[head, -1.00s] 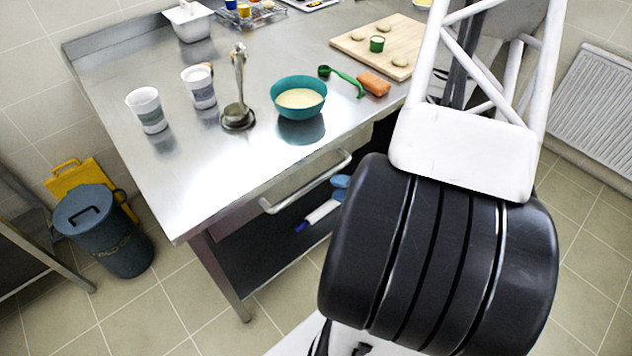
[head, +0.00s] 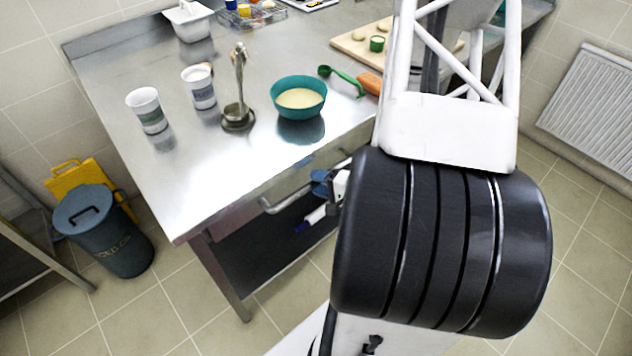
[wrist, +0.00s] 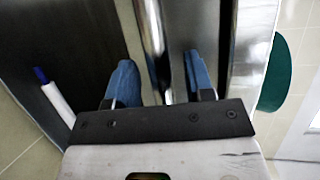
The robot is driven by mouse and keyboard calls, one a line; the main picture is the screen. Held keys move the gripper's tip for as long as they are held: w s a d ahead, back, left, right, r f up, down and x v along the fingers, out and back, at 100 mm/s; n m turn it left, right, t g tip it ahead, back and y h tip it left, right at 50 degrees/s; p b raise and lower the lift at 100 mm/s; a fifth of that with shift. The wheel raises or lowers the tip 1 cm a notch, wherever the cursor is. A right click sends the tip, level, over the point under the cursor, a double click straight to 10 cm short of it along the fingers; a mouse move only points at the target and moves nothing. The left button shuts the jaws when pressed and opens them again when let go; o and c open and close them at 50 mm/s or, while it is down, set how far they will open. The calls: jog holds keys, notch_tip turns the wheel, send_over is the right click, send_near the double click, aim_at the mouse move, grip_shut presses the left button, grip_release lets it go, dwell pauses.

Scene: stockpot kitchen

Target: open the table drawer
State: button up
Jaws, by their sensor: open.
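The table drawer (head: 286,180) sits under the front edge of the steel table and looks closed. In the wrist view, the blue fingers (wrist: 158,62) are open, one on each side of the shiny handle bar (wrist: 154,40). A gap shows between the bar and the left finger.
A teal bowl (head: 299,111) stands near the table's front edge, with a ladle (head: 238,112) and two cups (head: 148,110) to its left. A white and blue item (head: 315,215) lies below the drawer. The tiled floor (head: 275,285) before the table is clear.

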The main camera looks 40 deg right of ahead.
jog(key=shift+w+a+f, duration=0.1)
jog(key=shift+w+a, duration=0.15)
jog(key=shift+w, duration=0.25)
grip_shut()
